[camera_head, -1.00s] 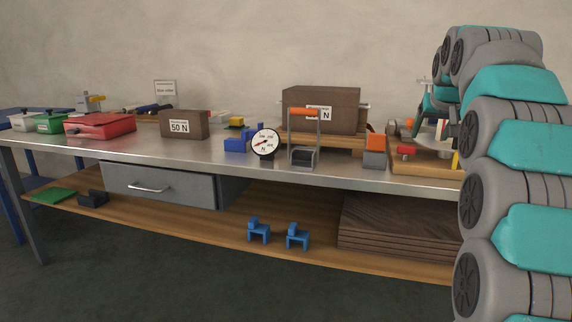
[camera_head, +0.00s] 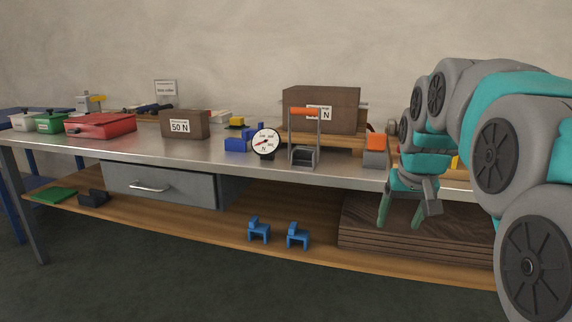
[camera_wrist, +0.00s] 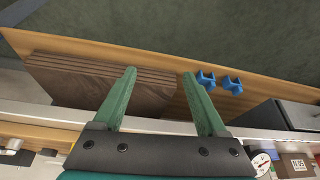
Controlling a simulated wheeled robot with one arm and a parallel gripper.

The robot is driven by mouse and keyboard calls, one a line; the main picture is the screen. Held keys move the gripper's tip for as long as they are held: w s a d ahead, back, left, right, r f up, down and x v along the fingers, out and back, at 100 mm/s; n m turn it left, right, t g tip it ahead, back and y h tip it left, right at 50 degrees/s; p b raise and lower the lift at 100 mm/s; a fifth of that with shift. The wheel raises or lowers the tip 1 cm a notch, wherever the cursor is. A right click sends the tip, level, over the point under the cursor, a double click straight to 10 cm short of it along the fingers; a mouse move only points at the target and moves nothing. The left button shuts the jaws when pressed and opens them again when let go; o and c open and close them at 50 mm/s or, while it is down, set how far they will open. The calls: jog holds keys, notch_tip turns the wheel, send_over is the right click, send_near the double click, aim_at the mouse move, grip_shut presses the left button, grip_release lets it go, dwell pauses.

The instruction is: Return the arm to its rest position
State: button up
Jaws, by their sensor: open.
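My gripper (camera_head: 402,222) hangs from my bent arm at the right of the head view, in front of the bench's front edge. Its two green fingers point down and stand apart, with nothing between them. The wrist view shows the same open fingers (camera_wrist: 160,100), with the bench's front edge, the stack of dark boards and the floor beyond them. My arm hides part of the right end of the bench.
The metal bench top (camera_head: 215,152) carries a red box (camera_head: 100,126), a brown 50 N block (camera_head: 185,125), a dial gauge (camera_head: 266,143) and an orange-handled device (camera_head: 304,140). The lower shelf holds dark boards (camera_head: 365,225) and two blue brackets (camera_head: 259,231). The floor in front is clear.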

jog(key=s+a+f+g, duration=0.2)
jog(key=s+f, duration=0.4)
jog(key=s, duration=0.5)
jog(key=s+a+f+n+g, duration=0.1)
jog(key=s+a+f+g, duration=0.1)
jog(key=s+f, duration=0.5)
jog(key=s+a+f+g, duration=0.2)
jog(key=s+a+f, duration=0.2)
jog(key=s, duration=1.1)
notch_tip(320, 180, down, 3)
jog(key=shift+s+r+n+y, duration=0.1)
jog(key=shift+s+n+y, duration=0.1)
jog(key=shift+n+y, duration=0.15)
